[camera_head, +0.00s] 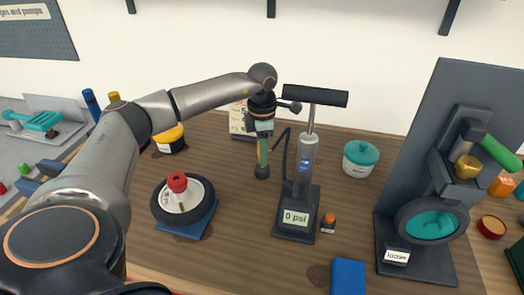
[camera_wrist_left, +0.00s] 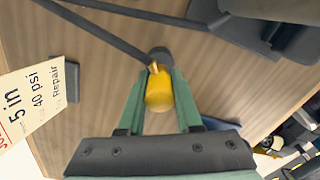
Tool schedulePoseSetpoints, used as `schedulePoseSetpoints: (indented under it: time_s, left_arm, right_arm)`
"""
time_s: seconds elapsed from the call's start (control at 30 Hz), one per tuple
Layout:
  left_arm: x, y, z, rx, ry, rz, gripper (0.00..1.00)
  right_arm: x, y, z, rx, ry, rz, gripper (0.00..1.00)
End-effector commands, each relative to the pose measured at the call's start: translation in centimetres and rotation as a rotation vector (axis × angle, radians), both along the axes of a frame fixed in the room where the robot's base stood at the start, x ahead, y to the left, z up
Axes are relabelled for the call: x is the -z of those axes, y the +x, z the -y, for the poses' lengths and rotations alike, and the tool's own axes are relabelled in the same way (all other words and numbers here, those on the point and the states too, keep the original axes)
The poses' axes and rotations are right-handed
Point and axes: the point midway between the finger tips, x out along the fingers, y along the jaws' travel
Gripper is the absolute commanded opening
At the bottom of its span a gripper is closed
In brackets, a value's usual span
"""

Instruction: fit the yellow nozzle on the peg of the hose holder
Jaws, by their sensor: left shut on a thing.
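My left gripper (camera_head: 262,165) is shut on the yellow nozzle, which shows as a narrow strip between the green fingers in the head view. The yellow nozzle (camera_wrist_left: 159,92) shows clearly between the fingers in the left wrist view. A dark round piece (camera_wrist_left: 160,56) is at the nozzle's far end, and the dark hose (camera_wrist_left: 108,32) runs to it. In the head view the hose (camera_head: 284,140) loops from the black floor pump (camera_head: 306,165). I cannot pick out the hose holder's peg; whether the nozzle touches it cannot be told. My right gripper is out of view.
A wheel (camera_head: 185,204) with a red cap lies on a blue stand at left. A teal-lidded jar (camera_head: 360,158) and a small orange-capped bottle (camera_head: 328,223) stand right of the pump. A grey machine (camera_head: 430,190) stands at right. A card (camera_wrist_left: 38,98) is near the gripper.

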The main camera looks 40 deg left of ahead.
Motion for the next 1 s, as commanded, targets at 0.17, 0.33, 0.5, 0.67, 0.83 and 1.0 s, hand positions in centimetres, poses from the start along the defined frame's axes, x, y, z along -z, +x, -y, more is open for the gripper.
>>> schedulePoseSetpoints:
  time_s: [0.17,0.33,0.5,0.67,0.83,1.0]
  left_arm:
    - [0.5,0.0,0.0,0.000,-0.001,0.001,0.00]
    - [1.0,0.0,0.0,0.000,0.000,0.000,0.00]
    - [1.4,0.0,0.0,0.000,0.000,0.000,0.00]
    - [1.7,0.0,0.0,0.000,-0.001,-0.001,0.00]
    - [1.8,0.0,0.0,0.000,0.000,0.000,0.00]
    - [1.8,0.0,0.0,0.000,0.000,0.000,0.38]
  right_arm:
    - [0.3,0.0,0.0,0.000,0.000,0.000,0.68]
    - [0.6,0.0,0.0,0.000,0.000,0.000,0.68]
    - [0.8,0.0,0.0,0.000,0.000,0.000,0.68]
    - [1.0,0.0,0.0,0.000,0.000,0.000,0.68]
    - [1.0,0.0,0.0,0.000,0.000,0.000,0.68]
    - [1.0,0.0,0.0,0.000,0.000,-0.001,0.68]
